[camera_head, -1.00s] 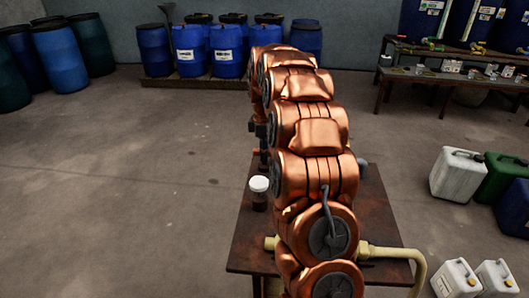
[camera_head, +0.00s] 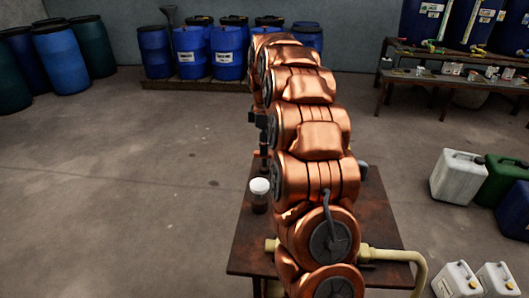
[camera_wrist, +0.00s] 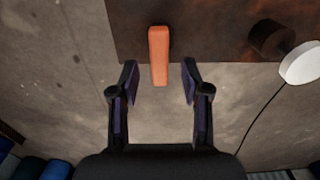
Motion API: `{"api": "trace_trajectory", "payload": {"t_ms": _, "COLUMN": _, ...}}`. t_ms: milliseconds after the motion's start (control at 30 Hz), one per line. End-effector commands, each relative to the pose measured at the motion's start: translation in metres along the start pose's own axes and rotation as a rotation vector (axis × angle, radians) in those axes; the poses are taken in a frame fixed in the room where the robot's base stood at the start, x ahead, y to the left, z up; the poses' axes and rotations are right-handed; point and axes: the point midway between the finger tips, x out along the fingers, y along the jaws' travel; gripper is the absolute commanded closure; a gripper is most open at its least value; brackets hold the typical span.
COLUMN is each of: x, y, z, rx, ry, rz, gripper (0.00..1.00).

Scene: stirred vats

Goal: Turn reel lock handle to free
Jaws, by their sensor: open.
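An orange bar-shaped handle (camera_wrist: 159,55) sticks out past the edge of the rusty brown table (camera_wrist: 200,30) in the wrist view. My gripper (camera_wrist: 160,78) is open, with one dark finger on each side of the handle's near end. There is a gap between the handle and each finger, and no contact shows. How the handle is mounted is not clear.
A jar with a white lid (camera_head: 260,186) stands on the table; its lid (camera_wrist: 302,62) is right of the handle in the wrist view. A pale pipe (camera_head: 400,254) runs off the table. Blue drums (camera_head: 190,50) stand at the back. The floor at left is clear.

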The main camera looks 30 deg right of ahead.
Motion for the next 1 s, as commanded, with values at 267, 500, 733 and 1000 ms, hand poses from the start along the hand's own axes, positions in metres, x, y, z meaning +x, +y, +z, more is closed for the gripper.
{"api": "trace_trajectory", "payload": {"t_ms": 267, "x": -0.044, "y": 0.002, "z": -0.001, "rx": -0.001, "ry": 0.002, "rz": 0.006, "gripper": 0.53}}
{"api": "trace_trajectory", "payload": {"t_ms": 500, "x": -0.069, "y": 0.001, "z": -0.001, "rx": 0.000, "ry": 0.001, "rz": 0.002, "gripper": 0.53}}
{"api": "trace_trajectory", "payload": {"t_ms": 733, "x": -0.079, "y": 0.001, "z": 0.000, "rx": 0.000, "ry": 0.001, "rz": 0.002, "gripper": 0.53}}
{"api": "trace_trajectory", "payload": {"t_ms": 1000, "x": -0.080, "y": 0.000, "z": 0.000, "rx": 0.000, "ry": 0.001, "rz": 0.001, "gripper": 0.53}}
